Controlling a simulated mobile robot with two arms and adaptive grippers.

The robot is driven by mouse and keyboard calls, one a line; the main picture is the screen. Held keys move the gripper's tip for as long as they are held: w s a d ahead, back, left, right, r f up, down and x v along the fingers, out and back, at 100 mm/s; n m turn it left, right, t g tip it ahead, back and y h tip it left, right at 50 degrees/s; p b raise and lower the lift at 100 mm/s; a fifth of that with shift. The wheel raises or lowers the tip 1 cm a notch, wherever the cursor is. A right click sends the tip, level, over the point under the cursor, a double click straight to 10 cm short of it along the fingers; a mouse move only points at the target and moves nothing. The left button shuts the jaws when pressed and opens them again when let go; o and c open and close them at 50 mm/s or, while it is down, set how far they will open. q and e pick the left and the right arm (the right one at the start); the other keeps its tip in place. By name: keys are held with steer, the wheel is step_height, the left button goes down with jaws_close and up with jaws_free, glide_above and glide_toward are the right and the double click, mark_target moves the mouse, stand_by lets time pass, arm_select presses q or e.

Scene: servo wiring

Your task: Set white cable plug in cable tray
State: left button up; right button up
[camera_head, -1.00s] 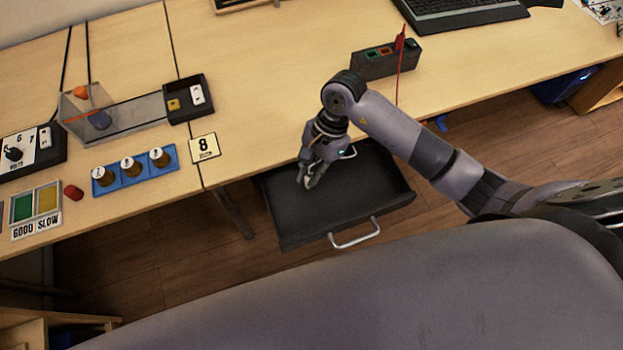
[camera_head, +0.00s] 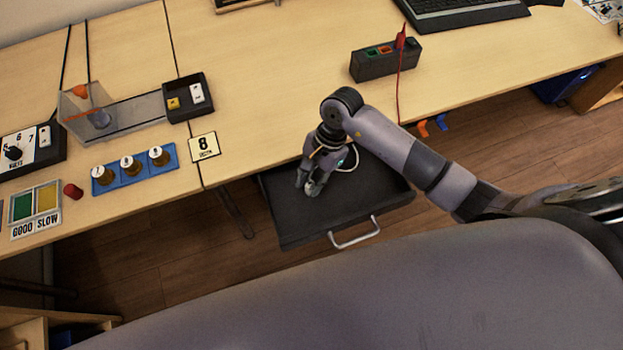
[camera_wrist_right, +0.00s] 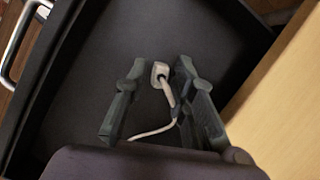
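The dark tray (camera_head: 300,225), drawer-like with a silver handle, sits below the table's front edge. My right gripper (camera_head: 309,187) points down over it. In the right wrist view, the gripper (camera_wrist_right: 160,70) has its fingers apart. My left gripper is out of view.
The wooden table (camera_head: 280,90) borders the tray's far side. On it are a dark box with coloured slots (camera_head: 385,58), a blue holder with brown knobs (camera_head: 134,170), a number 8 card (camera_head: 204,146) and a keyboard (camera_head: 465,12). Orange (camera_head: 423,128) and blue hooks hang under the edge.

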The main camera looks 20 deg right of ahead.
steer(key=shift+o, duration=0.4)
steer(key=shift+r, duration=0.2)
steer(key=v, duration=1.2)
steer(key=shift+f, duration=0.1)
